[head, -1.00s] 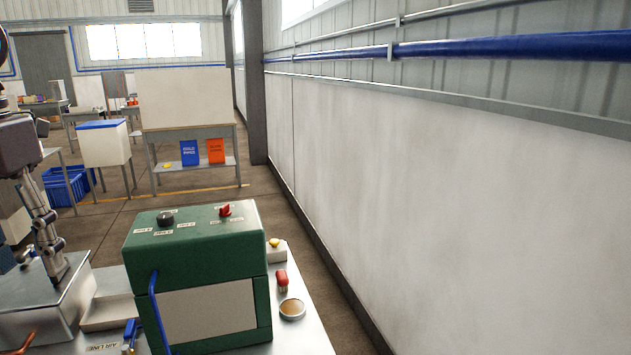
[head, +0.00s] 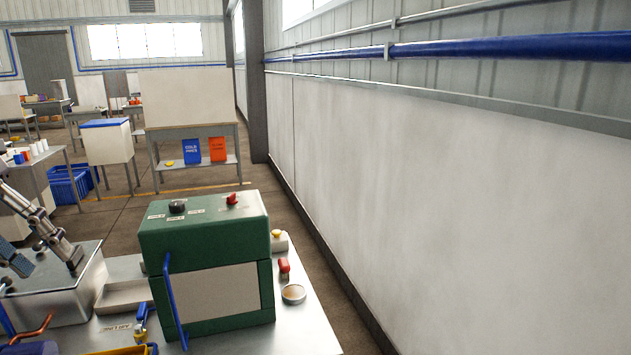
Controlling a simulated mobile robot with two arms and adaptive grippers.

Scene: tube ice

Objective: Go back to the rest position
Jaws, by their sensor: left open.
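My left gripper (head: 48,266) is at the left edge of the head view, partly cut off by it. Its silver jointed fingers are spread apart with nothing seen between them. They show in front of or over the grey metal box (head: 78,291) on the bench; I cannot tell whether the tips touch it. My right gripper is not in view.
A green machine (head: 205,240) with knobs and a blue handle (head: 170,300) stands on the metal bench (head: 310,325). A red button (head: 284,266) and a round disc (head: 293,294) lie to its right. A white wall (head: 460,220) runs along the right. Blue crates (head: 70,186) stand behind.

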